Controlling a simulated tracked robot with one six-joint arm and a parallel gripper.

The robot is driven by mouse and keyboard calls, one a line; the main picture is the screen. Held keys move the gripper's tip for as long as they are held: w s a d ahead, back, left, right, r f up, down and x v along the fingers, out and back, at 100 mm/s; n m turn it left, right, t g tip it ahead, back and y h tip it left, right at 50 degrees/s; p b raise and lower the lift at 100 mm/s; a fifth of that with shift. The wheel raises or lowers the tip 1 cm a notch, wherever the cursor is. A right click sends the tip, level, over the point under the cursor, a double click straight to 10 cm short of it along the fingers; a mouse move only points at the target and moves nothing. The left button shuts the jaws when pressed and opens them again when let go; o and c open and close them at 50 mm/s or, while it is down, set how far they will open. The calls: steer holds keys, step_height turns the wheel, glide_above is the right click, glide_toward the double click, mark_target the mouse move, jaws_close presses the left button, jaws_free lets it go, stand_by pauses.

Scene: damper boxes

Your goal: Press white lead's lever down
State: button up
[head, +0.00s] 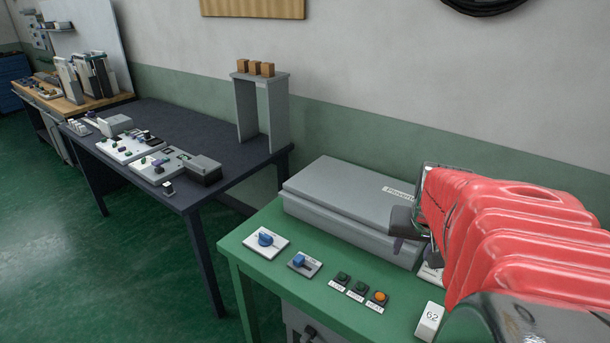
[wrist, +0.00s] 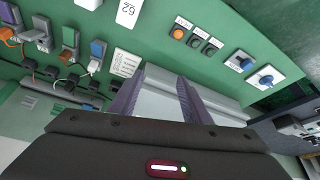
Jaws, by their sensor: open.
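In the head view my gripper (head: 402,232) is beside the grey case; my red arm hides the lever blocks.
The grey case (head: 345,210) lies on the green table (head: 275,285). A blue rotary knob (head: 265,240), a blue switch (head: 303,262), push buttons (head: 357,288) and a "62" block (head: 430,320) are in front. A dark table (head: 205,190) with other boxes stands left.

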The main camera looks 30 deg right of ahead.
steer(key=s+d+f+m, duration=0.2)
steer(key=s+d, duration=0.2)
steer(key=d, duration=0.3)
steer(key=s+d+f+m+g, duration=0.1)
steer(key=s+d+f, duration=0.1)
steer(key=s+d, duration=0.3)
steer(key=shift+s+d+f+m+h, duration=0.3)
steer(key=shift+d+f+m, duration=0.1)
steer(key=shift+d, duration=0.75)
steer(key=shift+s+x, duration=0.2)
steer(key=shift+x, duration=6.65)
steer(key=shift+c, duration=0.5)
steer(key=c, duration=0.9)
steer(key=shift+c, duration=0.2)
